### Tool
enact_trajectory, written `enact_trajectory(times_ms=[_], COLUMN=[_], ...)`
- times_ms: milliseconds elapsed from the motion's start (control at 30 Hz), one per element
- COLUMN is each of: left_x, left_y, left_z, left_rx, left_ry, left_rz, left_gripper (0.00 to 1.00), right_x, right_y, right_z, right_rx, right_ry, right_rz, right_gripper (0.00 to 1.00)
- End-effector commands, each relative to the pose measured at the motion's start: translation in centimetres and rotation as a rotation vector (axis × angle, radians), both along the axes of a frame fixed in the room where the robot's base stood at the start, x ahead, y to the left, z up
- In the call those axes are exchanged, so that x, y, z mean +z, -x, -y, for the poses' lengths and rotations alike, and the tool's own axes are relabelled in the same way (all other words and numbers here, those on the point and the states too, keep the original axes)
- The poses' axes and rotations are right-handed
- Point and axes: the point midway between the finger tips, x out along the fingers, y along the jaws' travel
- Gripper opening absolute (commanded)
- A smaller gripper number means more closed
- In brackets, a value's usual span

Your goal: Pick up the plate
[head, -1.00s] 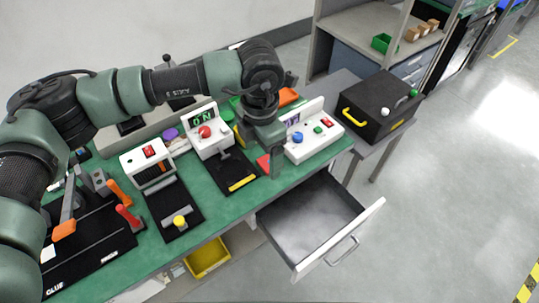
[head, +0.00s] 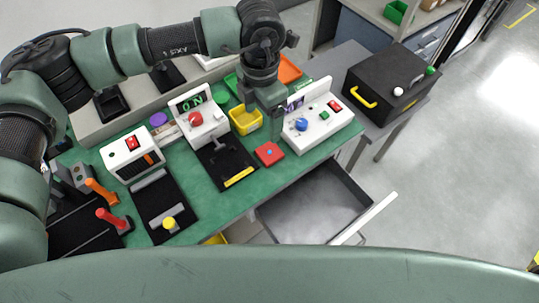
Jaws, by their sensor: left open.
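A small red square plate (head: 269,154) with a blue dot on top lies flat on the green bench top (head: 208,205), near its front edge. It is between a black fixture and a white box with a blue knob. My left gripper (head: 275,128) points down just behind and above the plate, apart from it, and is open with nothing seen between its fingers. My right gripper is out of view.
White boxes with knobs and displays (head: 317,122) flank the plate. A yellow bin (head: 246,119) stands behind left. An open drawer (head: 316,205) juts out below the front edge. A black case (head: 391,84) stands at right. A green arm link of mine crosses the bottom.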

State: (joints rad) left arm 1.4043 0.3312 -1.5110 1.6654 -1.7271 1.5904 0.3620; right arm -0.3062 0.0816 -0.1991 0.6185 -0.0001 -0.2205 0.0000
Motion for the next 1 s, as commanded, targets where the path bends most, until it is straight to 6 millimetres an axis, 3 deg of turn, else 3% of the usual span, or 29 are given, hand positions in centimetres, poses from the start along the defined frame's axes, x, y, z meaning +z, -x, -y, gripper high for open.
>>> enact_trajectory(times_ms=[33,100,400,767,1000], left_x=[-1.5,-2.6,-6.6,-9.7,-13.1], left_y=[0.0,0.0,0.0,0.1,0.5], left_z=[0.0,0.0,0.0,0.2,0.7], left_rx=[0.000,0.000,0.000,0.001,0.001], left_ry=[0.000,-0.001,0.000,-0.001,-0.001], left_rz=[0.000,-0.001,0.000,-0.003,-0.003], left_gripper=[0.82,0.82,0.82,0.82,0.82], right_x=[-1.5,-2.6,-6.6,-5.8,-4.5], right_y=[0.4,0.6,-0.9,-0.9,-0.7], right_z=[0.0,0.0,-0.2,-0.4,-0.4], right_rx=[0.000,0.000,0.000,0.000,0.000], right_ry=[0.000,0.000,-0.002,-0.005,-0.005], right_rz=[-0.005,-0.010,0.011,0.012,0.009], right_gripper=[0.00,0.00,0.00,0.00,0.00])
